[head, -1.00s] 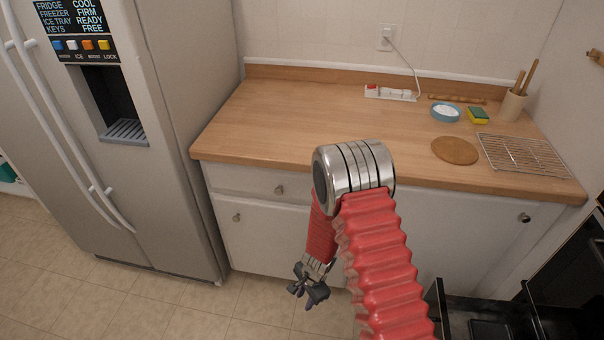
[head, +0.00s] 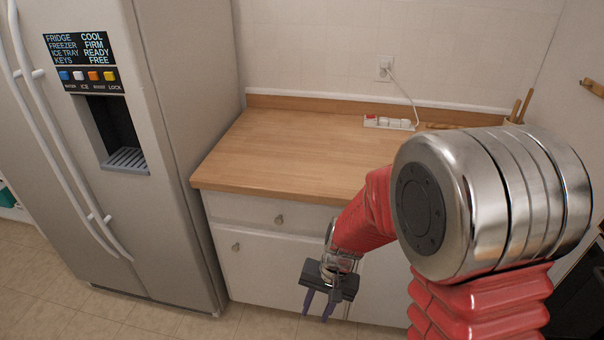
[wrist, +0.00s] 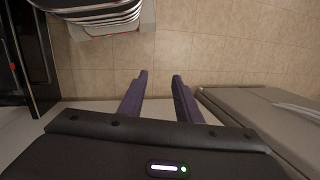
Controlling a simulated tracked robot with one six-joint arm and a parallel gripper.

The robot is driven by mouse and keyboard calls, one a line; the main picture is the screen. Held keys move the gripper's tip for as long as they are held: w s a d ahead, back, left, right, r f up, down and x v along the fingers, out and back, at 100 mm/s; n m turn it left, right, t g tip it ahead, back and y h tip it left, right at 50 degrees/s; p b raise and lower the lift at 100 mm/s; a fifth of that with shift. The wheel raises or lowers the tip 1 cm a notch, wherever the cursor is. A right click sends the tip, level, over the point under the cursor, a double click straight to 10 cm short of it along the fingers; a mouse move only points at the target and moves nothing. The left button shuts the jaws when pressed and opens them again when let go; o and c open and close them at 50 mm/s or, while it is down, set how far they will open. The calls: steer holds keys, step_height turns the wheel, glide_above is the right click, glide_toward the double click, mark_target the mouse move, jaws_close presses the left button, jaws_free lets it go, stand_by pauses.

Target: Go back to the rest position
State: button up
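My gripper (head: 320,304) hangs at the end of my red-sleeved arm, in front of the white cabinet (head: 260,250) below the counter. Its two purple fingers point down and stand apart. In the wrist view my gripper (wrist: 158,80) shows both fingers spread with only floor tiles between them. It holds nothing and touches nothing that I can see.
The fridge (head: 180,150) stands at left. The wooden counter (head: 270,150) has a power strip (head: 388,122) at the back. My arm hides its right side. The tiled floor (wrist: 220,45) looks clear below my gripper. A dark appliance (head: 580,290) is at the right edge.

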steer(key=s+d+r+n+t, duration=0.1)
steer(key=s+d+r, duration=0.3)
steer(key=r, duration=0.4)
steer(key=s+d+r+n+t+h, duration=0.1)
steer(key=s+d+r+t, duration=0.2)
steer(key=r, duration=0.6)
steer(key=s+d+r+n+t+h, duration=0.1)
steer(key=s+d+r, duration=0.3)
steer(key=r, duration=0.5)
steer(key=shift+s+d+r+t, duration=0.2)
steer(key=shift+s+d+t, duration=0.15)
steer(key=shift+d+t, duration=0.3)
